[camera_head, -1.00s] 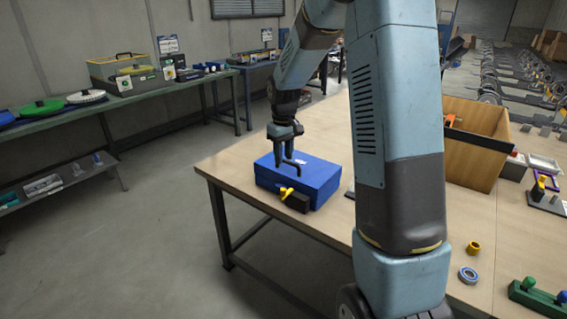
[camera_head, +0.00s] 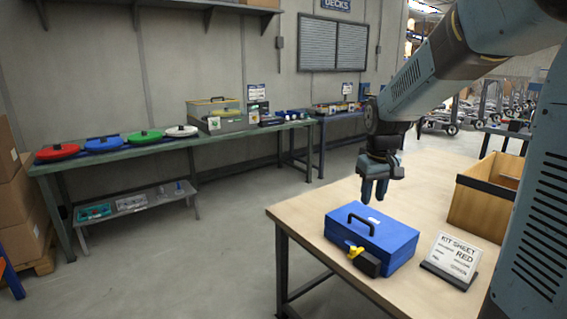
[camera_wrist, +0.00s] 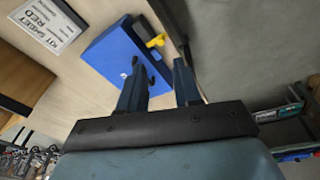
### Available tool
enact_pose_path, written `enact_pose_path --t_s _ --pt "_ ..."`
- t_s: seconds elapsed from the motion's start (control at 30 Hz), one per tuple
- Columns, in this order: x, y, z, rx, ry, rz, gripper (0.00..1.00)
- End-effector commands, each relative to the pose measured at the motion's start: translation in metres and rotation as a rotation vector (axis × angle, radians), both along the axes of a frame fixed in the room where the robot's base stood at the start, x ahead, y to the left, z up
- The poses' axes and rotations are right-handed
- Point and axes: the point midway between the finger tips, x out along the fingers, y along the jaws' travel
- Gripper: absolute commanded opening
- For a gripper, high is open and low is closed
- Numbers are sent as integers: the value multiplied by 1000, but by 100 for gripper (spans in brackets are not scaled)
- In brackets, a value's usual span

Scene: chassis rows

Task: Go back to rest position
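My gripper (camera_head: 375,190) hangs fingers down above the wooden table (camera_head: 300,212), over the back of a closed blue case (camera_head: 388,238). The fingers stand apart with nothing between them, as the wrist view shows (camera_wrist: 160,76). The blue case has a black handle on its lid and also shows in the wrist view (camera_wrist: 112,58). A yellow piece (camera_head: 355,252) with a dark block (camera_head: 369,264) is at the case's front side. My gripper is clear of the case.
A kit sheet stand marked RED (camera_head: 455,258) is right of the case. A wooden bin (camera_head: 482,208) stands behind it. A green bench (camera_head: 110,158) with coloured lids and boxes runs along the wall. The floor between bench and table is clear.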

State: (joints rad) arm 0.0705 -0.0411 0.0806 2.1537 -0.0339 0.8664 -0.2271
Motion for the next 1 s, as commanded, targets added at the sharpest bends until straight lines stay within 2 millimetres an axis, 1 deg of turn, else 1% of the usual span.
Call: enact_pose_path --t_s 0.03,0.2,0.4,0.5,0.7,0.8,0.9,1.0 --pt "-12 0 10 0 -21 -13 33" --pt "-51 1 35 8 -78 -55 33" --pt "-98 1 56 25 -147 -105 33" --pt "-122 1 63 35 -180 -130 33" --pt "-168 1 72 62 -247 -177 33" --pt "-189 1 73 78 -279 -198 33" --pt "-206 0 73 91 -303 -217 33" --pt "-217 0 72 101 -319 -228 33"
